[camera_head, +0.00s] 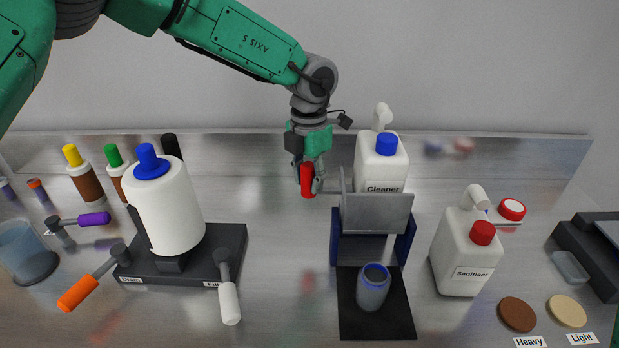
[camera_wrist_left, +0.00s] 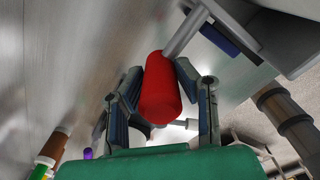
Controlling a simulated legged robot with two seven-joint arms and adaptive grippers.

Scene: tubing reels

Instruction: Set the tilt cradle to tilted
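The tilt cradle is a grey metal holder (camera_head: 376,214) between blue side supports (camera_head: 404,243), right of centre in the head view. A white jug labelled Cleaner (camera_head: 381,168) with a blue cap stands upright in or just behind it; its base is hidden by the grey plate. The cradle's red handle (camera_head: 307,181) sticks out on its left side on a grey rod. My left gripper (camera_head: 308,178) is around the red handle, with its fingers against both sides; the handle also shows in the left wrist view (camera_wrist_left: 161,90). My right gripper is not in view.
A blue-rimmed cup (camera_head: 373,287) stands on a black mat (camera_head: 400,322) in front of the cradle. A Sanitiser jug (camera_head: 465,252) stands to the right. A white bottle on a black valve stand (camera_head: 230,243) is left. Free bench lies between stand and cradle.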

